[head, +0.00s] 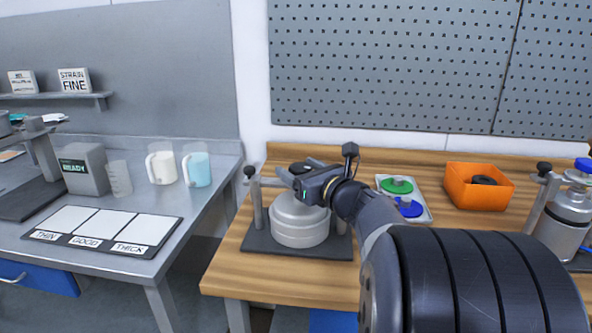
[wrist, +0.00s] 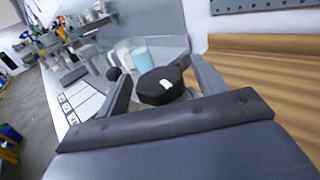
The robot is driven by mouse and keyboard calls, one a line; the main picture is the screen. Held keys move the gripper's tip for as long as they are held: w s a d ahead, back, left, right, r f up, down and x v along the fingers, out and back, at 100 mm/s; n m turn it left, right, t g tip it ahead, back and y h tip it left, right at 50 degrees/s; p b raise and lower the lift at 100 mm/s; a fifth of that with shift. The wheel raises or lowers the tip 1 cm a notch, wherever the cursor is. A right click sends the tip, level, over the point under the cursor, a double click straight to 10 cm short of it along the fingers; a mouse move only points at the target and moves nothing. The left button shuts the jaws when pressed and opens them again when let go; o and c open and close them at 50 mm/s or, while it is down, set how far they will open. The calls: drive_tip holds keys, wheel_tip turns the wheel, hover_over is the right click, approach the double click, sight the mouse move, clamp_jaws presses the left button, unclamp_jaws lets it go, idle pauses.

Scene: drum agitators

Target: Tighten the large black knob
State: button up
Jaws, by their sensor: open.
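The large black knob (wrist: 162,86) shows in the wrist view, many-sided with a small white mark on its top. It lies between the two spread fingers of my gripper (wrist: 165,80), with gaps visible on both sides, so the jaws are open and not closed on it. In the head view the knob (head: 301,167) is a dark shape partly hidden behind my gripper (head: 299,172), above a round silver drum (head: 299,224). How deep the knob sits between the fingers I cannot tell.
The drum stands on a dark base plate (head: 262,243) on the wooden bench. A post with a small black ball knob (head: 249,171) rises at its left. A tray with green and blue lids (head: 397,185) and an orange bin (head: 479,187) lie to the right.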

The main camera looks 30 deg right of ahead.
drive_tip(key=shift+w, duration=0.1)
drive_tip(key=shift+c, duration=0.6)
drive_tip(key=c, duration=0.9)
drive_tip(key=shift+o, duration=0.2)
drive_tip(key=shift+h+b, duration=0.5)
